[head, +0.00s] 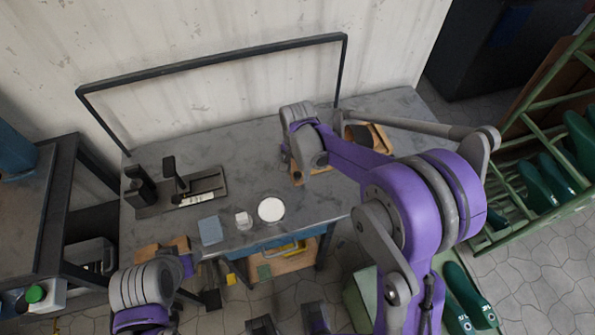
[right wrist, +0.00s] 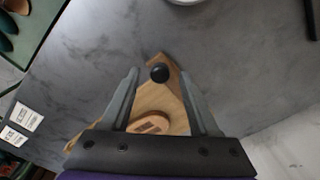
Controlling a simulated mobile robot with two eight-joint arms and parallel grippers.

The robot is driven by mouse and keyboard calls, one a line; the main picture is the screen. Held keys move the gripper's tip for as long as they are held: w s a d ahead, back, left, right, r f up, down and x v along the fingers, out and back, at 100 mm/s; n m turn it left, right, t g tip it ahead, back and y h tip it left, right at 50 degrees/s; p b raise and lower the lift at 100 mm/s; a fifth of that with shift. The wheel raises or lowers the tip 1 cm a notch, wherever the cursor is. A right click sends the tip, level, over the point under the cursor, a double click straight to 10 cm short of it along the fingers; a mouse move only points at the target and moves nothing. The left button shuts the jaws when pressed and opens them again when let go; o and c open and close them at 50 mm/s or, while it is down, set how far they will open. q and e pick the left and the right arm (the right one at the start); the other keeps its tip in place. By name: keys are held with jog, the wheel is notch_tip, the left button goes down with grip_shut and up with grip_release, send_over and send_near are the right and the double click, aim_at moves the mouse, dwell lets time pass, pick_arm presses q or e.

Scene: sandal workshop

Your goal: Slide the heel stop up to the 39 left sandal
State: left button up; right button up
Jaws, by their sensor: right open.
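My right gripper (right wrist: 158,80) is open above the bench, fingers pointing down. A wooden piece with a black ball knob (right wrist: 159,73) lies below it, with the knob between the two fingers and neither finger visibly closed on it. A brown oval part (right wrist: 148,122) lies on the wood, near the gripper's palm. In the head view my right wrist mostly hides this wood (head: 297,178). A dark fixture (head: 203,184) with upright posts and a white strip stands at left on the bench. I cannot identify the 39 left sandal or the heel stop by any readable marking. My left arm shows at lower left; its fingers are unclear.
More wooden parts (head: 378,138) lie behind my right arm. A green rack (head: 510,200) with dark green footwear stands at right.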

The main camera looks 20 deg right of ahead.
jog(key=shift+f, duration=0.55)
grip_shut()
dwell(1.1)
